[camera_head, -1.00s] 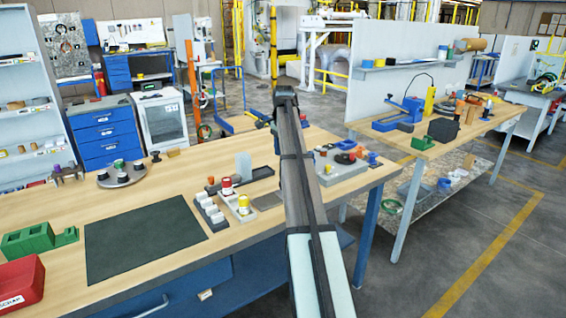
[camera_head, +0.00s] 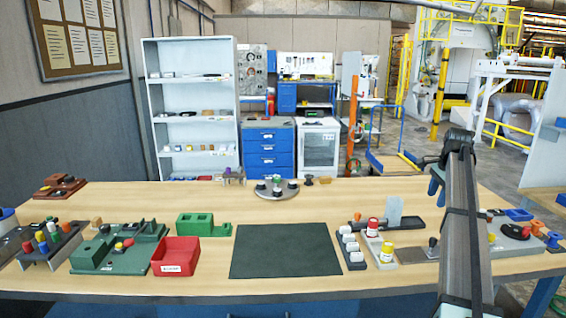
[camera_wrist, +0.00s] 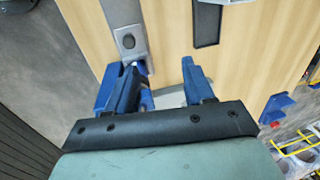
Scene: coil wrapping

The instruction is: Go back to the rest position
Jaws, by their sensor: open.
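My gripper (camera_wrist: 160,78) shows in the wrist view with its two blue fingers apart and nothing between them. In the head view my arm reaches over the right part of the wooden bench (camera_head: 190,202), and a blue part of the gripper (camera_head: 437,180) shows at its far end, partly hidden by the arm. The gripper seems to be above the bench and touching nothing. In the wrist view the bench top (camera_wrist: 250,50) lies beneath the fingers.
A dark mat (camera_head: 286,250) lies in the bench middle. A red bin (camera_head: 176,256) and green blocks (camera_head: 203,225) stand left of it. White and red spools (camera_head: 373,228) and a yellow spool (camera_head: 387,252) stand right of it, near my arm. A round plate (camera_head: 276,190) is behind.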

